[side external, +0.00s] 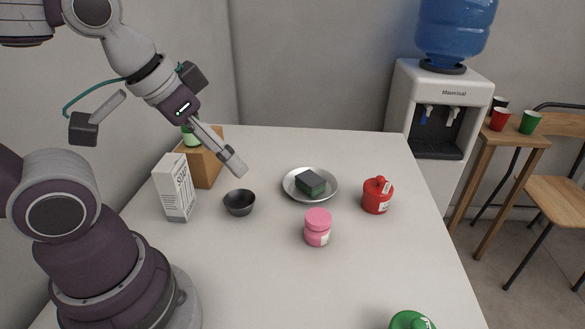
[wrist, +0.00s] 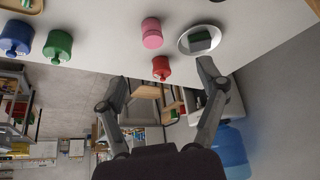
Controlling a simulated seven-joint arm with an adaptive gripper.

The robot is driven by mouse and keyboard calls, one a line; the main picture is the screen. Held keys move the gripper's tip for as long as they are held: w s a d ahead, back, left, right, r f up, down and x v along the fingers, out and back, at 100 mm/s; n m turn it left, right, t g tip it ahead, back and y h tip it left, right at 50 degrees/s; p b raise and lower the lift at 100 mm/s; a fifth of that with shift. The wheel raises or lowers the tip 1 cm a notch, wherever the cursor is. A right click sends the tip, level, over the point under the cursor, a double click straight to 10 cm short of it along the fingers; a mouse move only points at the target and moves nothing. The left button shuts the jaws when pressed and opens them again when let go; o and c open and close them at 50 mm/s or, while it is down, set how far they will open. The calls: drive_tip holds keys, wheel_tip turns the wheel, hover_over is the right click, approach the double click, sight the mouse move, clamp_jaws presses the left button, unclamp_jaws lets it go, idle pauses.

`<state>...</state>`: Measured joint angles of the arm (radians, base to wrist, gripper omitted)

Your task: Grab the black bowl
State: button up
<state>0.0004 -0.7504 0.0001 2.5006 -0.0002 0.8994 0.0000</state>
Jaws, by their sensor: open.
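The small black bowl (side external: 239,203) sits upright on the white table, just right of a white carton, in the side external view. My gripper (side external: 237,166) is above the table, a little above and behind the bowl in the picture, apart from it. In the wrist view my gripper (wrist: 162,75) has its two fingers spread wide with nothing between them.
Near the bowl stand a white carton (side external: 175,187), a brown box (side external: 205,158) and a pink jar (side external: 317,227). A metal plate (side external: 291,191) with a sponge (side external: 311,182) and a red jar (side external: 377,195) are to the right. The front middle of the table is clear.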

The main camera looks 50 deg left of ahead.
idle(0.3)
drive_tip(key=o, duration=0.5)
drive_tip(key=m+g+y, duration=0.1)
drive_tip(key=m+g, duration=0.4)
drive_tip(key=m, duration=1.4)
approach(241, 207)
drive_tip(key=shift+m, duration=0.6)
drive_tip(key=f, duration=0.7)
drive_tip(key=shift+w+a+f, duration=0.2)
drive_tip(key=shift+a+f, duration=0.15)
